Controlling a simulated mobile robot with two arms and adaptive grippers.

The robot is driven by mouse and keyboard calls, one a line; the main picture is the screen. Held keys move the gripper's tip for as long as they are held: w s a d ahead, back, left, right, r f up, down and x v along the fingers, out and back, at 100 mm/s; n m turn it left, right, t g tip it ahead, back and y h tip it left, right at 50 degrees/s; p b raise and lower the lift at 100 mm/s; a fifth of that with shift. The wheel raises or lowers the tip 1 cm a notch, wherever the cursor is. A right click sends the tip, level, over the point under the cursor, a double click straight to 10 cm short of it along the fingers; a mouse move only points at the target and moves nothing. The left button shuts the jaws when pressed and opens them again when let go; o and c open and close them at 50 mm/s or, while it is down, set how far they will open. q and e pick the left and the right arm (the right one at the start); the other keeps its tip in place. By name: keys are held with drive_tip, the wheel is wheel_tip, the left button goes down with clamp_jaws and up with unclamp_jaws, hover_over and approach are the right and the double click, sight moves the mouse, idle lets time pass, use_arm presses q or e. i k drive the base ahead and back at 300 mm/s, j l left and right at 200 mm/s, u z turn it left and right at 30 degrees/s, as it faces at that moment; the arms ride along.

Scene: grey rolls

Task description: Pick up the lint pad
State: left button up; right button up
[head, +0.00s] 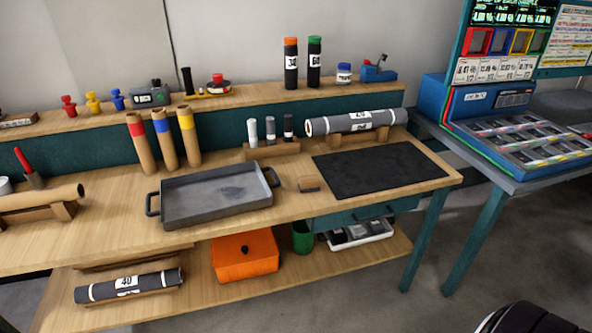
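Neither of my grippers can be made out in the head view. A dark rounded part, possibly of my own arm, shows at the bottom right corner.
The workbench (290,208) holds a handled grey tray (185,207) with a dark smudge inside, a black mat (380,168) and a grey roll (355,121) on a stand. Its lower shelf holds an orange box (245,255). A blue display case (530,140) stands at right.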

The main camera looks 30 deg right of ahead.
sight(310, 183)
drive_tip(key=i+z, duration=0.2)
drive_tip(key=i, duration=0.2)
drive_tip(key=i+j+z, duration=0.15)
drive_tip(key=i, duration=0.3)
drive_tip(key=i+j+z, duration=0.2)
drive_tip(key=i, duration=0.2)
